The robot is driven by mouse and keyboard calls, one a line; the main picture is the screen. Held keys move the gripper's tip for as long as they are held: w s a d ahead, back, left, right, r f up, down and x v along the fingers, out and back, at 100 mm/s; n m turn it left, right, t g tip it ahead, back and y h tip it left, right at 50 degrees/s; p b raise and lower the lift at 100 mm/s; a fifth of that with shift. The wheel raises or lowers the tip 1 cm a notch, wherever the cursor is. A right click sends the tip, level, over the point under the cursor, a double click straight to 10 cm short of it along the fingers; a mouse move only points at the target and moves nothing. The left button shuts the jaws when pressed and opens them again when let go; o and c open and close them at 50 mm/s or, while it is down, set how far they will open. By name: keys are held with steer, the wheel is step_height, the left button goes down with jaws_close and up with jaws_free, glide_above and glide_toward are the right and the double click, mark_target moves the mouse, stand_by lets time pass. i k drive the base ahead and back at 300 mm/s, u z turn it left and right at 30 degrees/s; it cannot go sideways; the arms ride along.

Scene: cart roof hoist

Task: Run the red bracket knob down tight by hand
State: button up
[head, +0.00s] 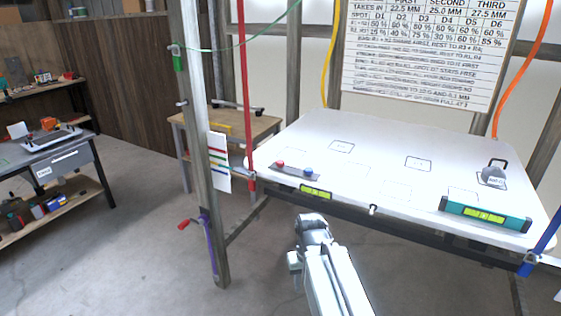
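The red knob (280,163) sits at the left end of a dark bracket strip (294,170) near the front left corner of the white roof panel (385,165). A blue knob (308,172) sits at the strip's right end. My gripper (312,222) is at the end of my arm, in front of and below the panel's front edge in the picture, right of the red knob and apart from it. Its fingers are too small and foreshortened to tell whether they are open or shut. Nothing shows held in it.
A green level (316,191) lies by the bracket; a larger teal level (485,214) and a grey weight (493,174) are at the right.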

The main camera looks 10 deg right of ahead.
mark_target(279, 163)
steer(key=u, duration=0.05)
steer(key=i, duration=0.9)
steer(key=z, duration=0.05)
